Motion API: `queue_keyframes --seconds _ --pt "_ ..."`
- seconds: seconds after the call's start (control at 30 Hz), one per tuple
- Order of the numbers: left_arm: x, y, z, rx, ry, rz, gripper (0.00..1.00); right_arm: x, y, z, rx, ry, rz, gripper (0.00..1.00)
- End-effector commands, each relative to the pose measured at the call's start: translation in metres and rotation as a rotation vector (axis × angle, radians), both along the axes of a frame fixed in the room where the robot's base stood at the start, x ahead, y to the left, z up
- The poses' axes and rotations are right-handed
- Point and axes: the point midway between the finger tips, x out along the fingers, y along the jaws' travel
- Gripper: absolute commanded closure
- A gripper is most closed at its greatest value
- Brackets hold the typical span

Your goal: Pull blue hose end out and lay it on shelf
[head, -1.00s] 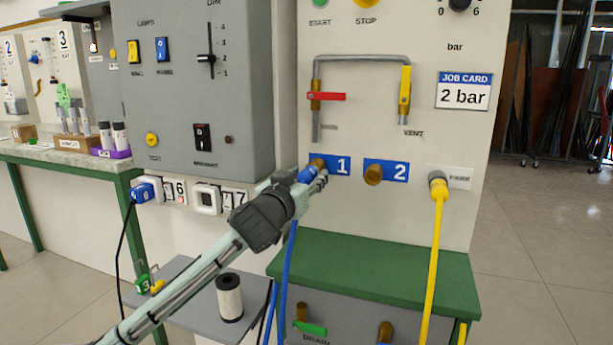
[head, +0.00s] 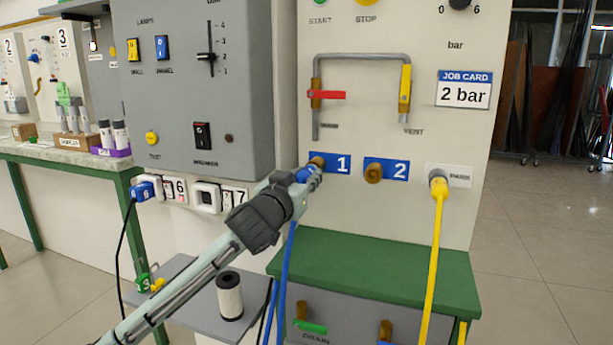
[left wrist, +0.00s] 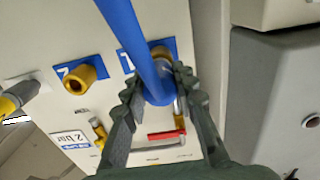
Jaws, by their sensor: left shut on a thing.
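My left gripper (head: 312,180) is shut on the blue hose end (head: 302,173), just in front of brass port 1 (head: 317,161). The left wrist view shows the blue hose (left wrist: 130,35) running up from between the fingers (left wrist: 160,88), with the brass port (left wrist: 159,51) partly hidden behind it. I cannot tell whether the end is fully clear of the port. The hose (head: 287,270) hangs down in front of the green shelf (head: 390,270), whose visible top is bare. My right gripper is not in view.
Brass port 2 (head: 373,173) is empty. A yellow hose (head: 435,250) hangs from the plug at the right and crosses the green shelf's front. A grey shelf (head: 190,310) at lower left carries a white cylinder (head: 229,296). A red-handled valve (head: 327,95) sits above port 1.

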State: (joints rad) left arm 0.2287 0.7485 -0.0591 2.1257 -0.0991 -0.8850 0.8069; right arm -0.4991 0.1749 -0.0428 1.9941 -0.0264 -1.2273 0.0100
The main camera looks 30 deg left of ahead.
Motion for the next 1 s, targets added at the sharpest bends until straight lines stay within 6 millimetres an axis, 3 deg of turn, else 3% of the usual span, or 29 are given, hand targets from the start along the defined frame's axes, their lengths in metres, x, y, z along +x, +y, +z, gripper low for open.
queue_keyframes --seconds 1.0 --pt "-0.025 -0.006 0.0 0.0 -0.001 0.0 1.0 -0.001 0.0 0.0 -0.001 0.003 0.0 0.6"
